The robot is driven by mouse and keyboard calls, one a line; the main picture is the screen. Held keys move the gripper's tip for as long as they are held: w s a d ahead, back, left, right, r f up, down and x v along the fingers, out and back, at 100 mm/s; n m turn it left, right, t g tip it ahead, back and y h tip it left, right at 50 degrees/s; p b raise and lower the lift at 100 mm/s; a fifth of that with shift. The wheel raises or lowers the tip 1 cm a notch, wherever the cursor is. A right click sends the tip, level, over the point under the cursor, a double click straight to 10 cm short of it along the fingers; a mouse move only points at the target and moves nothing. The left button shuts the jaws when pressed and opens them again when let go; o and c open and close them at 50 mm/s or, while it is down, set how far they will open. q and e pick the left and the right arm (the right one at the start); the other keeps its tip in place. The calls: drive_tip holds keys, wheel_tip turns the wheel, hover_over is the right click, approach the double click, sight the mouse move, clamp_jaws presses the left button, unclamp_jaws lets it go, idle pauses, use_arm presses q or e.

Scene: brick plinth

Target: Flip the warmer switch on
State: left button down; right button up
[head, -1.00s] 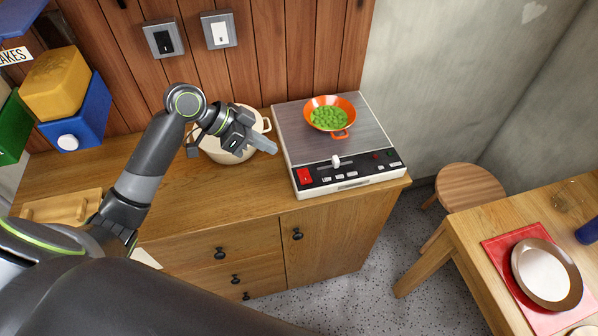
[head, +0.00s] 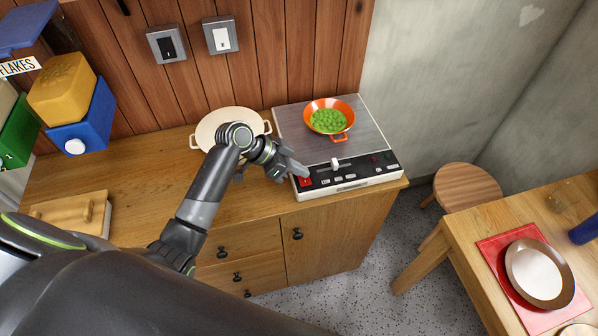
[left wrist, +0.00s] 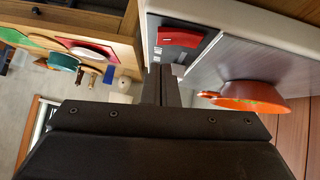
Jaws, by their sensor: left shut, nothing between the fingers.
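The warmer (head: 350,135) stands on the right end of the wooden counter, with a black control panel along its front edge. Its red switch (head: 305,182) is at the panel's left end, partly hidden by my left gripper (head: 302,171). The red switch also shows in the left wrist view (left wrist: 180,38). The left gripper is shut and empty, its tips close to the switch; I cannot tell whether they touch it. In the left wrist view the shut fingers (left wrist: 160,84) point toward the panel. My right gripper is not in view.
An orange pan (head: 342,105) of green peas sits on the warmer's plate. A cream pot (head: 217,122) stands left of the warmer, behind my left arm. Two wall switches (head: 166,44) (head: 220,34) are above. A stool (head: 468,185) and a table (head: 462,225) are at right.

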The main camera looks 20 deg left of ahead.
sight(306, 182)
use_arm(q)
drive_tip(key=shift+s+f, duration=0.25)
drive_tip(key=shift+f, duration=1)
drive_tip(key=shift+f, duration=0.15)
drive_tip(key=shift+d+f+b, duration=0.1)
drive_tip(key=shift+f+b, duration=0.2)
drive_tip(key=shift+f, duration=0.05)
drive_tip(key=shift+s+r, duration=0.15)
drive_tip(key=shift+r, duration=0.15)
drive_tip(key=shift+w+a+r, duration=0.2)
drive_tip(key=shift+w+a, duration=0.25)
drive_tip(key=shift+w, duration=0.3)
